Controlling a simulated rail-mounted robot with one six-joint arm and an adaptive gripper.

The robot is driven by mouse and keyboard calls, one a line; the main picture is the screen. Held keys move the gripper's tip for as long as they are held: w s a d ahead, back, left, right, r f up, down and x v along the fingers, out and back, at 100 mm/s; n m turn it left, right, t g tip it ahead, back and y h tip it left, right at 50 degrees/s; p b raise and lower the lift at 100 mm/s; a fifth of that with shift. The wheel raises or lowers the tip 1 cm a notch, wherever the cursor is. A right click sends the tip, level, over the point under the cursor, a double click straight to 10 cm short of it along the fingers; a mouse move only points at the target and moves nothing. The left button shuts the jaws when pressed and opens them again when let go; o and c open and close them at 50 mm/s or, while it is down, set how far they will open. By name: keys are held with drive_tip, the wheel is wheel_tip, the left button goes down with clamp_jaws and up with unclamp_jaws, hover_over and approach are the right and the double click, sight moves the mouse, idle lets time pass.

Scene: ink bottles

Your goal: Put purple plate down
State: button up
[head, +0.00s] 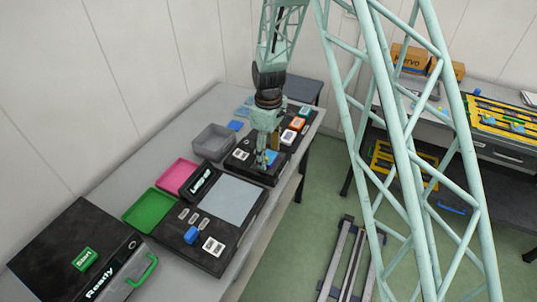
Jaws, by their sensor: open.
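I cannot make out a clearly purple plate in the head view. My gripper (265,161) is open and points down over the near part of the black board (282,177) on the bench. A small blue piece (272,157) shows right at the fingers. It is too small to tell its exact shape or whether the fingers touch it. The gripper hides part of the board beneath it.
A grey bin (214,138), pink tray (177,177) and green tray (150,210) stand on the bench (211,103). Colored blocks line the board's right side. A black panel with a grey pad (226,198) lies in front. A large black case (75,250) stands nearest.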

wheel_tip(320, 180, up, 12)
drive_tip(key=p, duration=0.1)
idle(0.6)
idle(0.9)
